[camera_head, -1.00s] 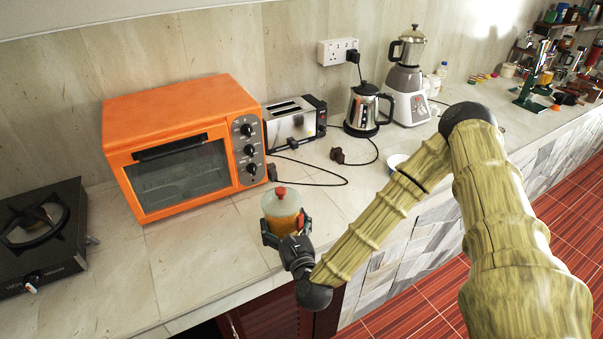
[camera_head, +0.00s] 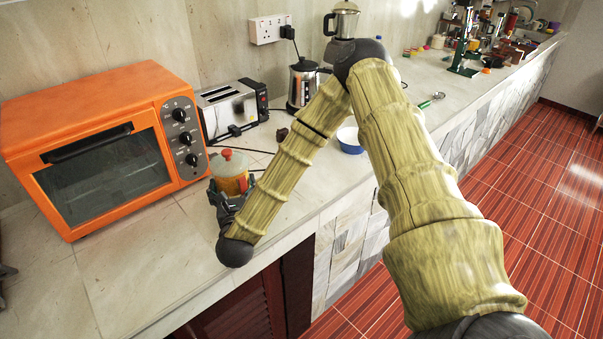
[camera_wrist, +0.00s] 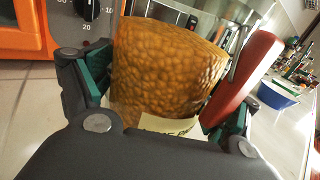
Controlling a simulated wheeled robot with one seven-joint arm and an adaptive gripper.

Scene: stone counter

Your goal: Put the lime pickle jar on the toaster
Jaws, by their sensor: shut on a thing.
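The lime pickle jar (camera_head: 231,172) is a clear jar with orange-brown contents and a red knob on top. My gripper (camera_head: 232,192) is shut on it, with one finger on each side. In the wrist view the jar (camera_wrist: 165,70) fills the middle between the fingers, and part of a pale label shows low on it. The jar is upright, in front of the toaster; I cannot tell if it touches the counter. The silver toaster (camera_head: 228,108) with a black end panel stands against the wall, right of the orange oven. Its top slots face up and look empty.
The orange oven (camera_head: 95,140) stands close left of the jar. A kettle (camera_head: 303,84) is right of the toaster, with black cords on the counter between. A blue bowl (camera_head: 349,141) sits near the front edge, behind my arm. Bare counter (camera_head: 140,265) lies at front left.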

